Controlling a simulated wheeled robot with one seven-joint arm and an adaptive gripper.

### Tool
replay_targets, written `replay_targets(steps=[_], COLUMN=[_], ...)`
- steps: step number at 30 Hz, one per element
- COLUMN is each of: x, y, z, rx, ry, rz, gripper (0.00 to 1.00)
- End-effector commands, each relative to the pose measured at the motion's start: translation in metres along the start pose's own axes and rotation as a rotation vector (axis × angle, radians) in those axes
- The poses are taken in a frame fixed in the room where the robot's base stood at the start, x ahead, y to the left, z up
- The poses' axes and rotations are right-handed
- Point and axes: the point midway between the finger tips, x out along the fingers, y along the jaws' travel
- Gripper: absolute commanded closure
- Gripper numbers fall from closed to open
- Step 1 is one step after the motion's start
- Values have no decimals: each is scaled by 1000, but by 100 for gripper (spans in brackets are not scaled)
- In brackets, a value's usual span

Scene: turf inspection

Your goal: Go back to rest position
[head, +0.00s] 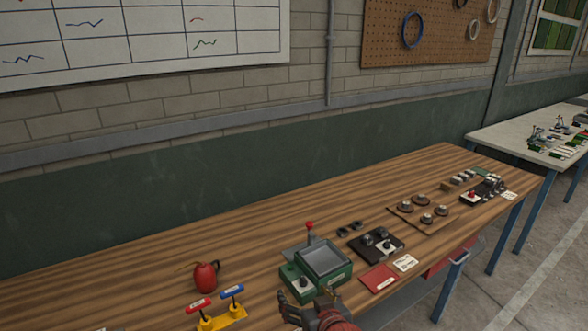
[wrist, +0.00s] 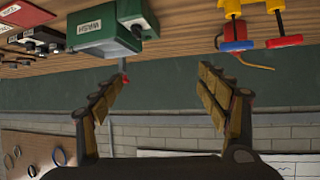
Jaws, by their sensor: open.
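The green box (wrist: 105,35) is behind the left finger there. The rest position itself is not marked in either view.
A wooden bench (head: 130,275) runs along the wall. A black switch panel (head: 372,244), red booklet (head: 379,278) and knob board (head: 424,212) are right.

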Motion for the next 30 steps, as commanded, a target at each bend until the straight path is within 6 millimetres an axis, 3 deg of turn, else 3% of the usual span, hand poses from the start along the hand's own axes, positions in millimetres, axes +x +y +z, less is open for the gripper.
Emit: replay_targets(steps=[3, 9, 15, 18, 24, 30], x=[-38, -117, -205, -239, -271, -273], y=[30, 68, 86, 88, 87, 87], z=[-8, 3, 27, 40, 54, 55], rx=[30, 88, 152, 179, 206, 207], ry=[-93, -275, -446, -510, -575, -581], rz=[51, 127, 192, 214, 231, 231], gripper=[25, 25, 25, 25, 25, 25])
